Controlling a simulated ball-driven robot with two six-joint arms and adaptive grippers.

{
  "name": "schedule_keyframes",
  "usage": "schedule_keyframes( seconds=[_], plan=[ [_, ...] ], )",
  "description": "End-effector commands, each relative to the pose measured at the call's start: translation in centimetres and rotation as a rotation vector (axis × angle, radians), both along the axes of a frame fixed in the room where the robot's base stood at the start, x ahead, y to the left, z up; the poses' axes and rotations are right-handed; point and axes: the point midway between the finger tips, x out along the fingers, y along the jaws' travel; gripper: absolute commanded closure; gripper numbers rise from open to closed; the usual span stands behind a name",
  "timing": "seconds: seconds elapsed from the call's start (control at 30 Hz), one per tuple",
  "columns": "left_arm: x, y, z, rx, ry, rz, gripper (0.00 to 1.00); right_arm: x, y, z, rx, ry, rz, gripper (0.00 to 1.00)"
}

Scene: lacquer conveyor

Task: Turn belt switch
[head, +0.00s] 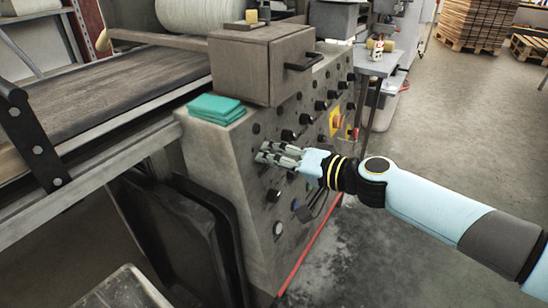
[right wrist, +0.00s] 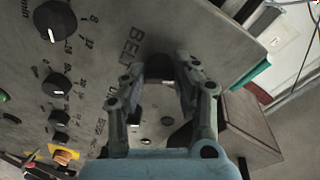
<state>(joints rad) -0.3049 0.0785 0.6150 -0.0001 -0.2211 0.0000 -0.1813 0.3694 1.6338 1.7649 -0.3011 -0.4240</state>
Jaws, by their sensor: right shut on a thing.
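The belt switch (right wrist: 159,68) is a dark knob on the grey control panel (head: 242,225), under the printed word "BELT" in the right wrist view. My right gripper (head: 262,152) reaches in from the right to the panel face, and its fingers hide the switch in the head view. In the right wrist view, the fingertips of my right gripper (right wrist: 163,66) are closed on the two sides of the switch. My left gripper is not in view.
Several black knobs (right wrist: 55,20) and a yellow-and-orange switch (head: 336,121) sit on the same panel. A folded teal cloth (head: 217,108) and a grey box (head: 262,65) lie on top. The conveyor belt (head: 110,80) is at left. Open floor (head: 450,130) lies at right.

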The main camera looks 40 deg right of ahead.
Motion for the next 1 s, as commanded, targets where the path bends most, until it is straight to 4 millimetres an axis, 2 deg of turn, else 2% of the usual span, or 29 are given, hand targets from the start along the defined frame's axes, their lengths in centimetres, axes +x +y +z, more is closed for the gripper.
schedule_keyframes(
  seconds=[0.03, 0.13, 0.17, 0.57, 1.0],
  plan=[
    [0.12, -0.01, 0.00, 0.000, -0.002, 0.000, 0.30, 0.00, 0.00, 0.00, 0.000, 0.000, 0.000, 0.86],
    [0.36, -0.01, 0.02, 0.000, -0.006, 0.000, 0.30, 0.00, 0.00, -0.01, 0.000, 0.000, 0.000, 0.99],
    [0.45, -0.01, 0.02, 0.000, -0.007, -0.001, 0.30, 0.01, 0.01, -0.02, 0.000, 0.000, 0.000, 1.00],
    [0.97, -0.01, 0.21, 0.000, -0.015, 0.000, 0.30, 0.00, -0.01, 0.04, 0.075, 0.032, -0.015, 1.00],
    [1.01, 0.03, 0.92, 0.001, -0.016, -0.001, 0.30, 0.00, -0.05, 0.14, 0.408, 0.170, -0.081, 1.00]
  ],
)
